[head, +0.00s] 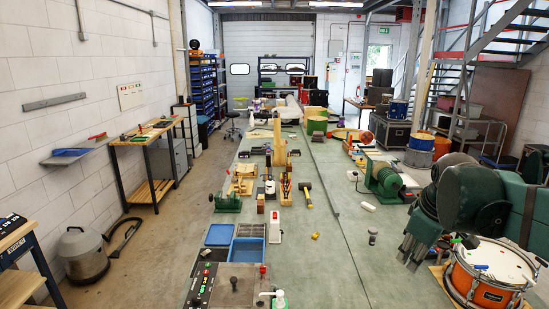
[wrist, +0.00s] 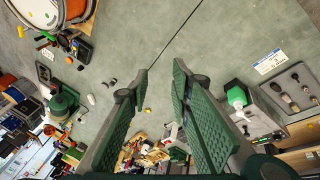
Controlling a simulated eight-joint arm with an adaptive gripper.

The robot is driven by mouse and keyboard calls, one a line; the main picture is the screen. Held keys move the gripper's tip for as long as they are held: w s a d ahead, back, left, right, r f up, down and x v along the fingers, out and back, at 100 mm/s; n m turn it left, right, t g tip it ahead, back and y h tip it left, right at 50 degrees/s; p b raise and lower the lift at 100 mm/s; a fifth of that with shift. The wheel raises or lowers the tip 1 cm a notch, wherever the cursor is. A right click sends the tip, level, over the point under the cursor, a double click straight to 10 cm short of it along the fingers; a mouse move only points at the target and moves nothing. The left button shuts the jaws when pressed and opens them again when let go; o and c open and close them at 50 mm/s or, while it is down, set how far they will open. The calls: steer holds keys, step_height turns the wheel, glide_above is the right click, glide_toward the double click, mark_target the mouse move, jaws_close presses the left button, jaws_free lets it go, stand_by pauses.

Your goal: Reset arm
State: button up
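My gripper (head: 412,250) hangs at the right of the head view, pointing down, left of and above the orange drum (head: 484,275). In the wrist view my gripper (wrist: 160,68) shows two green-padded fingers set apart, with only grey bench top between their tips. It is open and holds nothing. My arm reaches in from the right edge of the head view and covers part of the bench behind it.
The long grey bench (head: 330,265) carries blue trays (head: 219,235), a mallet (head: 306,195), a green machine (head: 383,177) and several small tools. A small dark cylinder (head: 373,236) stands left of my gripper. The bench's front middle is mostly clear.

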steer(key=s+a+f+m+t, duration=0.1)
steer(key=s+a+f+m, duration=0.2)
steer(key=s+a, duration=0.4)
steer(key=s+a+f+m+t+y, duration=0.1)
steer(key=s+a+f+m+t, duration=0.1)
steer(key=s+a+f, duration=0.3)
steer(key=shift+s+a+m, duration=0.9)
steer(key=shift+s+a, duration=0.45)
steer(key=shift+f, duration=0.1)
stand_by(1.9)
